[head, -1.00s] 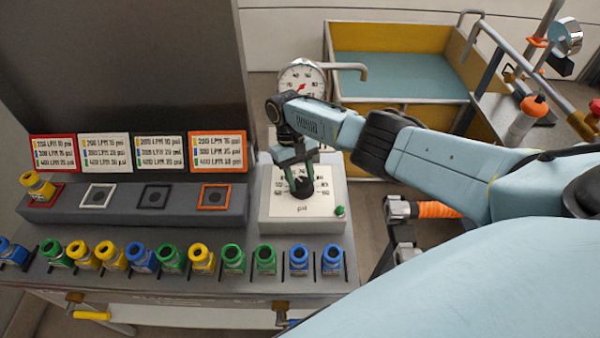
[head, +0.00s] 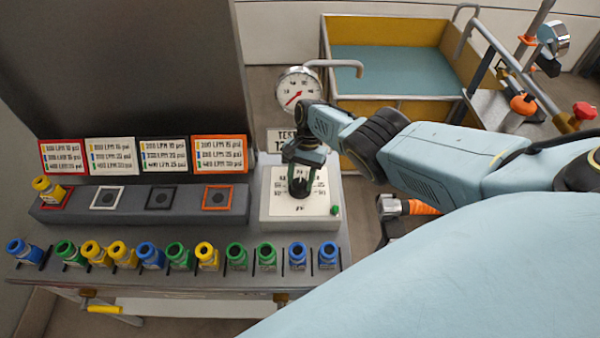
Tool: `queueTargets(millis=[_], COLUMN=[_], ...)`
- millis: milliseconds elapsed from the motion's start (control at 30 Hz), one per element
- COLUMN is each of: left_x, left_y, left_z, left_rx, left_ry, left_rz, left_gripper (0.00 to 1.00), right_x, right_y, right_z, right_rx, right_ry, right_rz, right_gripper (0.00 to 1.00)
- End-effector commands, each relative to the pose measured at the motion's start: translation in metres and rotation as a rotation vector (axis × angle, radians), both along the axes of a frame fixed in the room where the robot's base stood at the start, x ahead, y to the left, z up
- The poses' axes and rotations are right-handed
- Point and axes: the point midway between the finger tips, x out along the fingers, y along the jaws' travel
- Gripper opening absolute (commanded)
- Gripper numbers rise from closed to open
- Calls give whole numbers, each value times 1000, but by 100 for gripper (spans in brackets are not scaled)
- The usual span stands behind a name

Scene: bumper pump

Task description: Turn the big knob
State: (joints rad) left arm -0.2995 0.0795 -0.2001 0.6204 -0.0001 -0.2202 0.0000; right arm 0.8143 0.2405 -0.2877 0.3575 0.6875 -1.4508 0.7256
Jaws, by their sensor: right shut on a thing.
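The big knob (head: 299,190) is a dark round knob on the white dial plate (head: 285,208) of a pale grey box. Printed numbers ring it, partly hidden by my gripper. My right gripper (head: 301,181) reaches down over the knob from above, shut on it with a finger on each side. My left gripper is not in view.
A round gauge (head: 298,90) with a red needle stands behind the box. A small green button (head: 335,210) is at the plate's right corner. Several blue, green and yellow fittings line the bench front. A yellow tank (head: 400,75) stands behind.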

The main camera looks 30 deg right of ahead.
Motion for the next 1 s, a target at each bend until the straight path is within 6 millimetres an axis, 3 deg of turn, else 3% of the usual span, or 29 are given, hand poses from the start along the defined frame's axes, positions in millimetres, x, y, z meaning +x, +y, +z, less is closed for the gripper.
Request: queueTargets(millis=[400,967,1000], left_x=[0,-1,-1], left_y=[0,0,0], left_z=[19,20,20], left_rx=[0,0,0], left_ry=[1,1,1], left_rz=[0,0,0], left_gripper=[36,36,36], right_x=[1,1,2], right_y=[-3,-4,-4], right_z=[3,2,2], right_rx=[-3,-4,-4], right_ry=[-8,-10,-10], right_rz=[-197,-224,-224], right_gripper=[20,20,46])
